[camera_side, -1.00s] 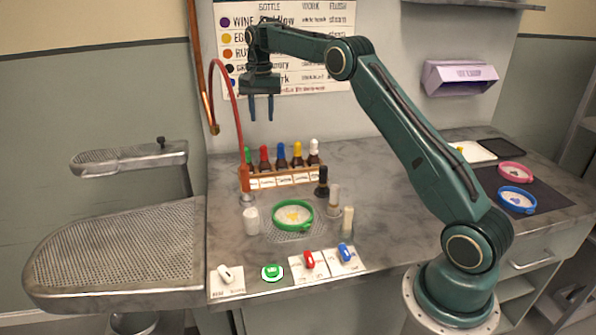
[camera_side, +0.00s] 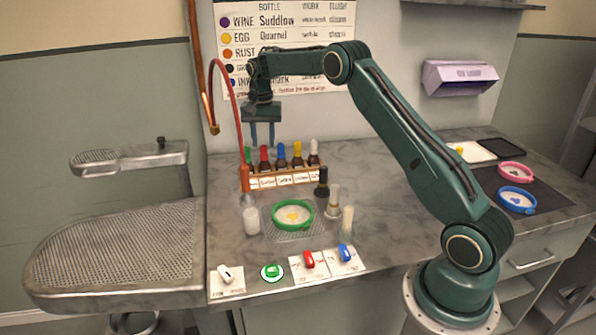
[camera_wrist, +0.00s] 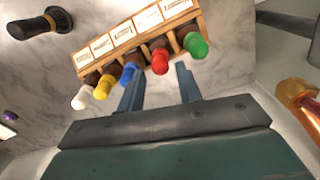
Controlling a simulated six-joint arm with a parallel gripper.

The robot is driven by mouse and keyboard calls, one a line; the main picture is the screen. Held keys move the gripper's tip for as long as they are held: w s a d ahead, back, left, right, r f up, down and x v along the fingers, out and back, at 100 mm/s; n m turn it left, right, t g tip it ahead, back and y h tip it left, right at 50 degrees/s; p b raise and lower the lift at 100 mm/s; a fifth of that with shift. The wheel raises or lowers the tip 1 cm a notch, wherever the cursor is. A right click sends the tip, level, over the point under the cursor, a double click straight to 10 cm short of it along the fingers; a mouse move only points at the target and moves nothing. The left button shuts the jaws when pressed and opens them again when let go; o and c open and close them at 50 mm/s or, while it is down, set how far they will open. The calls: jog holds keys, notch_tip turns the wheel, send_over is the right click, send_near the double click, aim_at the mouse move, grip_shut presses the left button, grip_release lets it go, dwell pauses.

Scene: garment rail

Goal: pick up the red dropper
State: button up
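The red dropper (camera_side: 264,155) stands in a wooden rack (camera_side: 287,180) at the back of the counter, between the green dropper (camera_side: 248,157) and the blue dropper (camera_side: 281,155). Its red bulb (camera_wrist: 160,63) also shows in the wrist view, with its lower part hidden in the rack. My gripper (camera_side: 262,140) is open and empty, fingers pointing down just above the rack near the red dropper. In the wrist view my gripper (camera_wrist: 160,88) has its two fingers apart, with the red bulb between and beyond them.
A yellow dropper (camera_side: 297,153) and a white one (camera_side: 313,152) fill the rack's right side. A red hose with a nozzle (camera_side: 244,178) stands just left of the rack.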

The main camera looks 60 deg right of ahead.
aim_at(263, 146)
jog(key=shift+f, duration=1.85)
jog(key=c, duration=0.7)
